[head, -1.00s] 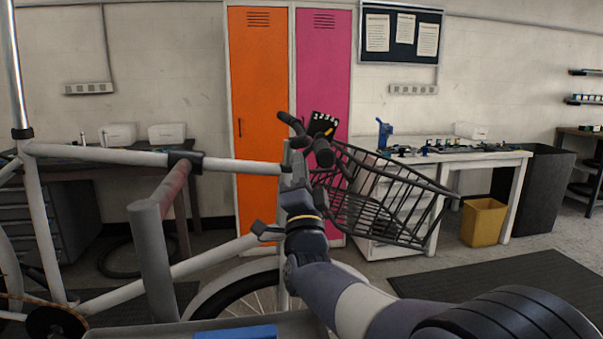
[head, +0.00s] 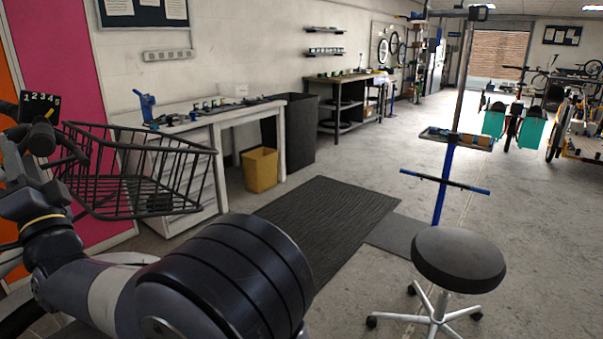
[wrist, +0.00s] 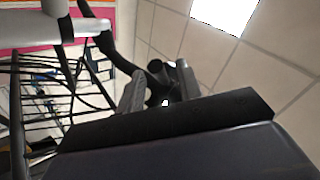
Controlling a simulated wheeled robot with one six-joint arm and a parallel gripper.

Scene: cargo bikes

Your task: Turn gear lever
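The black gear number panel (head: 40,104), marked 1 to 5, sits on the cargo bike's handlebar at the left edge of the head view. A dark handlebar grip (head: 42,138) shows just below the panel. My gripper (head: 16,160) is at the left edge of the head view, just below the handlebar and panel. Its fingertips are partly hidden, so I cannot tell whether they touch anything. In the wrist view, dark handlebar parts (wrist: 158,72) show close up beyond my gripper's dark body.
A black wire basket (head: 135,175) is right of my gripper, in front of the handlebar. A workbench (head: 215,115), a yellow bin (head: 260,169) and a dark mat (head: 325,225) lie beyond. A stool (head: 458,258) and a blue repair stand (head: 443,185) are at the right.

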